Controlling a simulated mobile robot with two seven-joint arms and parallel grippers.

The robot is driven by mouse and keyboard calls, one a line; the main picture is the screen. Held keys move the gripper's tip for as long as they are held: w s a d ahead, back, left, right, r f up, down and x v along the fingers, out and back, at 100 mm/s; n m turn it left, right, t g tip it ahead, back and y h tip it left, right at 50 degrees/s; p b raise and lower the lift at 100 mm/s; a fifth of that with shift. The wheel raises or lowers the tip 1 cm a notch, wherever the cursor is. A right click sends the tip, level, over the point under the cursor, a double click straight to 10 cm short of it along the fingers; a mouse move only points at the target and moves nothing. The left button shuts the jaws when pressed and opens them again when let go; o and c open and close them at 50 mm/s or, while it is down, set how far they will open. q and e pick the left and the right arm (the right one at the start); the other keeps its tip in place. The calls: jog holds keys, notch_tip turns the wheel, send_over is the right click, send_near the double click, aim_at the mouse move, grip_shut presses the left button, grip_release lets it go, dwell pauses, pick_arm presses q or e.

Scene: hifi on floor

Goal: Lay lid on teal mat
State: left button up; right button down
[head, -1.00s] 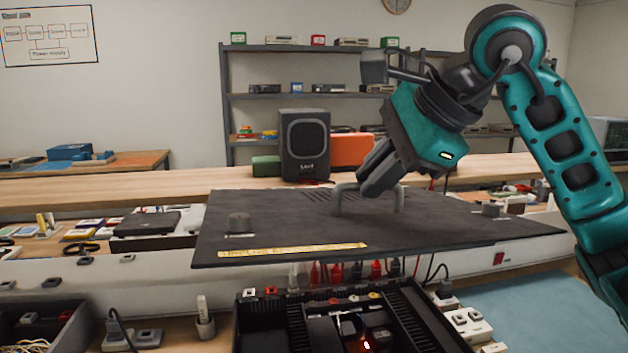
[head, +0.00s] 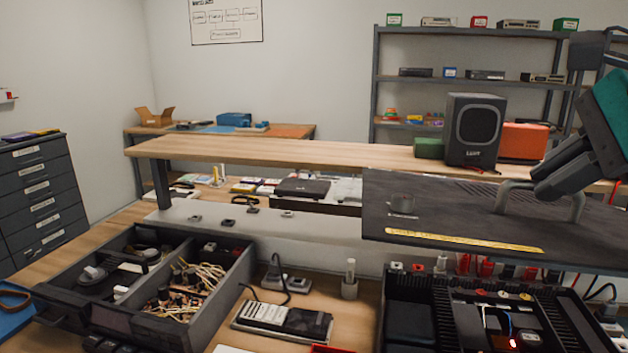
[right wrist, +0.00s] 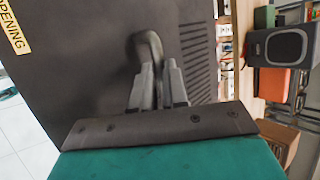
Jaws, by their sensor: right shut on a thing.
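The lid (head: 450,212) is a flat dark panel with a yellow strip along its front edge, vent slots and a grey arched handle. It is held roughly level above the open hifi case (head: 393,305), and its right end runs out of the head view. My right gripper (head: 541,192) is shut on the handle. In the right wrist view, the fingers (right wrist: 158,78) close on the handle and the lid (right wrist: 82,75) fills much of the picture. The teal mat is not visible in the current views. My left gripper is not in view.
An open divided drawer box (head: 225,300) with cables and parts stands at the left of the bench. A multimeter-like device (head: 283,318) lies between it and the case. A raised wooden shelf (head: 270,150) with a black speaker (head: 474,130) runs behind the lid.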

jog(key=w+a+f+m+h, duration=0.1)
jog(key=w+a+f+m, duration=0.1)
jog(key=f, duration=0.5)
jog(key=w+a+f+m+h, duration=0.2)
jog(key=w+a+f, duration=0.2)
jog(key=a+f, duration=0.1)
jog(key=shift+a+f+m+t, duration=0.15)
jog(key=shift+f+m+t, duration=0.15)
jog(key=shift+f, duration=0.55)
